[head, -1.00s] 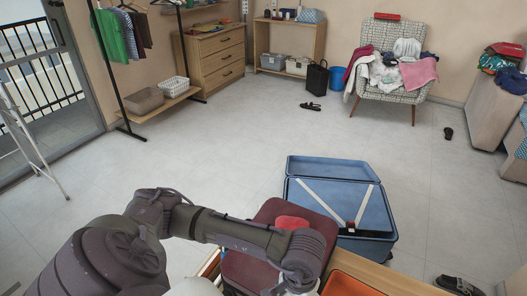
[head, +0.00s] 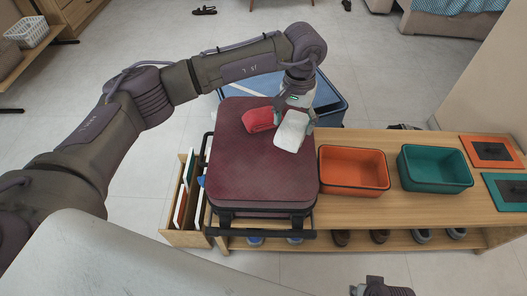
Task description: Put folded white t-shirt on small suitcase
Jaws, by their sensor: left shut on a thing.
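The folded white t-shirt (head: 291,131) is held over the far right part of the dark red small suitcase (head: 250,165). My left gripper (head: 294,108) reaches down from above and is shut on the t-shirt. I cannot tell whether the t-shirt touches the suitcase lid. A folded red garment (head: 259,119) lies on the lid just left of the t-shirt. The suitcase lies flat and closed on the left end of the wooden bench. A dark part at the bottom edge seems to be my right gripper (head: 384,288); its fingers are not clear.
Right of the suitcase, an orange bin (head: 353,187) and a green bin (head: 434,183) stand on the wooden bench (head: 376,212). Shoes sit on its lower shelf. An open blue suitcase (head: 331,108) is behind. A divided holder (head: 184,215) stands at the left.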

